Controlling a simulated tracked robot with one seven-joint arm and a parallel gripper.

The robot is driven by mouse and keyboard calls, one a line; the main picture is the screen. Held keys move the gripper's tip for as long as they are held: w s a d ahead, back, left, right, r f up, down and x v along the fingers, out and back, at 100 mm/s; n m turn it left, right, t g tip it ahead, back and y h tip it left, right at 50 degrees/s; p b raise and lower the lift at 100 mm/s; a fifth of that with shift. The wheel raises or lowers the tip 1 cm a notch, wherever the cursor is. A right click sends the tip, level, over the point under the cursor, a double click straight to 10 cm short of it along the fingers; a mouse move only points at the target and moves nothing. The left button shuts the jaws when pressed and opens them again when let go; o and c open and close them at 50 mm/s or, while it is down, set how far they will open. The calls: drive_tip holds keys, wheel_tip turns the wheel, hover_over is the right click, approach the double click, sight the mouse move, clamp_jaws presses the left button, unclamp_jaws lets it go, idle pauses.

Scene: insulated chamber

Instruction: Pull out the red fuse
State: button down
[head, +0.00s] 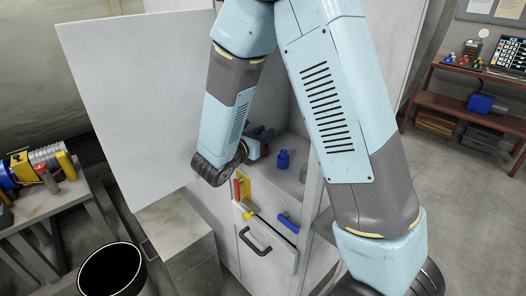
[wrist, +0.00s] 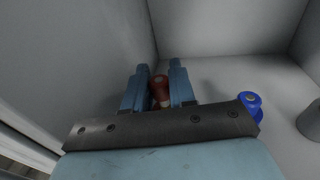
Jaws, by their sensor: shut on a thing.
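My gripper (wrist: 160,90) is shut on the red fuse (wrist: 160,92), which stands between its two blue fingers in the wrist view. In the head view my gripper (head: 262,138) is inside the open cabinet, partly hidden by my arm, with a bit of the red fuse (head: 265,150) showing below it. A blue fuse (wrist: 250,103) stands to the right of the gripper, apart from it. It also shows in the head view (head: 284,159). The red fuse's lower end and seat are hard to make out.
The cabinet's white door (head: 130,100) stands open at left. Its side walls are close around my gripper. A grey cylinder (wrist: 311,120) stands right of the blue fuse. A black bin (head: 112,270) stands below.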

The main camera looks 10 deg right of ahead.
drive_tip(key=shift+r, duration=1.55)
